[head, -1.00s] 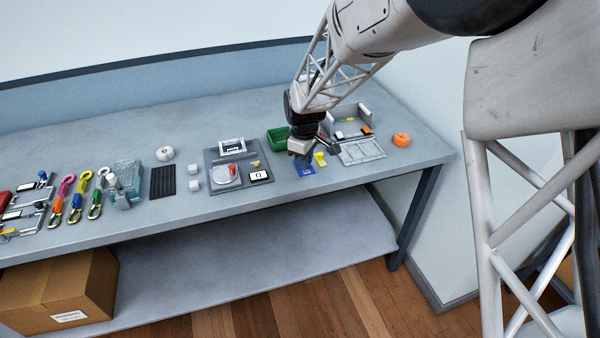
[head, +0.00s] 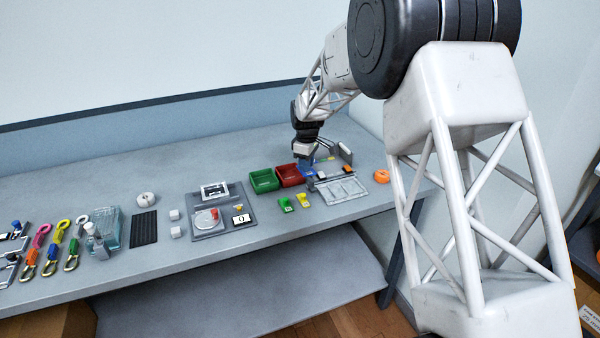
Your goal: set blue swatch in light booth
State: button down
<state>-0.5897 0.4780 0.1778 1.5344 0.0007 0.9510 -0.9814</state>
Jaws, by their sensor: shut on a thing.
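The blue swatch (head: 306,167) is in my gripper (head: 306,158), which points down at the left side of the light booth. The light booth is a small grey open-fronted stand; its right wall (head: 345,153) shows clearly, while my gripper and wrist cover much of its left side. I cannot tell whether the swatch touches the booth floor.
A red bin (head: 290,175) and a green bin (head: 263,180) stand left of the gripper. A grey compartment tray (head: 341,191) lies in front of the booth, with an orange block (head: 349,168) behind it. A scale (head: 207,219) stands left.

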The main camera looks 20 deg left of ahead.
send_over(328, 166)
jog(key=shift+f, duration=0.2)
dwell(0.6)
jog(key=shift+f, duration=0.15)
dwell(0.3)
jog(key=shift+f, duration=2.8)
jog(key=shift+f, duration=0.25)
jog(key=c, duration=0.5)
grip_release()
jog(key=shift+c, duration=0.2)
jog(key=shift+r, duration=3)
